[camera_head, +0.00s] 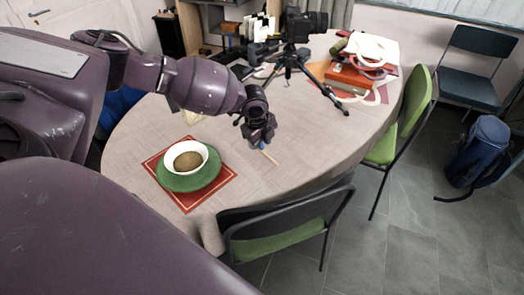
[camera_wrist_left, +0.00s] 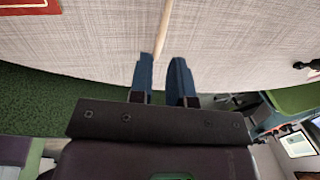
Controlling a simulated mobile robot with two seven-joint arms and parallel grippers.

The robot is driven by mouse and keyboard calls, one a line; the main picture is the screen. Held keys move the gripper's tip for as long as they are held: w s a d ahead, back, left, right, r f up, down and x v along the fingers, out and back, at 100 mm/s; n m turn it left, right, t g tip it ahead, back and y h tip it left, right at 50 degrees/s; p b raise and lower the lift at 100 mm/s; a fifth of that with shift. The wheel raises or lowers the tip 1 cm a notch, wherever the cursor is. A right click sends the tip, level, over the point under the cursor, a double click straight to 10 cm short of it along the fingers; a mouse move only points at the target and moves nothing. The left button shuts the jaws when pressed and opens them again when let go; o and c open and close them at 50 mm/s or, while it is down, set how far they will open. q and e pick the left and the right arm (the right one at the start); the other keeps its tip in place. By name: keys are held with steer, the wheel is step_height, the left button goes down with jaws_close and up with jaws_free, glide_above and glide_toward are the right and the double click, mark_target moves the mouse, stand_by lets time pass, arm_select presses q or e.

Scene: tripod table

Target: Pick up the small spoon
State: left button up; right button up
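A thin light-wood stick, apparently the handle of the small spoon (camera_head: 270,158), lies on the table (camera_head: 300,150) just below my left gripper (camera_head: 262,146). The left wrist view shows the pale handle (camera_wrist_left: 163,28) running from the top edge down to the gap between the blue fingertips of my left gripper (camera_wrist_left: 161,62). The fingers stand a little apart, with a visible gap. The handle end is at or between the tips; I cannot tell whether it touches either one. The spoon's bowl is not visible. My right gripper is not in view.
A white bowl (camera_head: 206,151) sits on a green plate (camera_head: 190,182) on a red placemat (camera_head: 228,175), left of the gripper. A black tripod (camera_head: 289,62) and a red box (camera_head: 348,79) stand farther back. Green chairs (camera_head: 384,148) flank the table. Tabletop right of the gripper is clear.

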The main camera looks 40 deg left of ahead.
mark_target(265, 154)
arm_select(q)
steer(key=f, duration=0.2)
steer(key=w+f+b, duration=0.1)
steer(key=f, duration=0.4)
steer(key=shift+w+a, duration=0.15)
steer(key=shift+w, duration=0.25)
jaws_close()
